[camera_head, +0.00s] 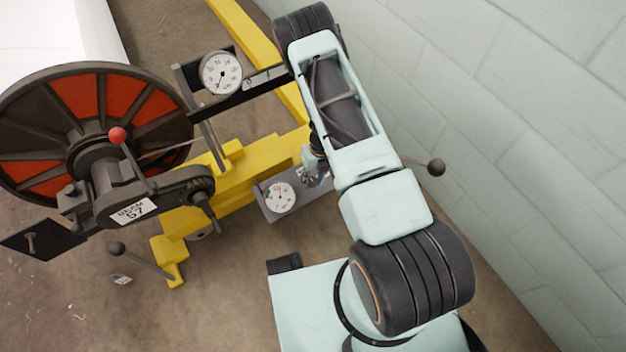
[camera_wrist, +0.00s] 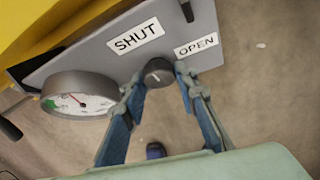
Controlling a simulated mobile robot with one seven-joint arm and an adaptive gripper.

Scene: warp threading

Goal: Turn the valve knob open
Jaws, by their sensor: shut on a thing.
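The valve knob (camera_wrist: 158,71) is small, dark and round with a pale mark on its face. It sits on a grey panel (camera_wrist: 92,66) in the wrist view. A SHUT label (camera_wrist: 136,36) is above and left of it, and an OPEN label (camera_wrist: 196,45) is to its right. My gripper (camera_wrist: 159,76) has a fingertip on either side of the knob and is shut on it. I cannot tell surely which label the mark points to. In the head view my arm hides the knob, and my gripper (camera_head: 316,172) shows only partly at the panel.
A round gauge (camera_wrist: 80,94) is left of the knob, and it shows in the head view (camera_head: 280,197). A yellow frame (camera_head: 225,185) and a large black-and-red wheel (camera_head: 95,135) stand left. A pale block wall (camera_head: 520,130) is close on the right.

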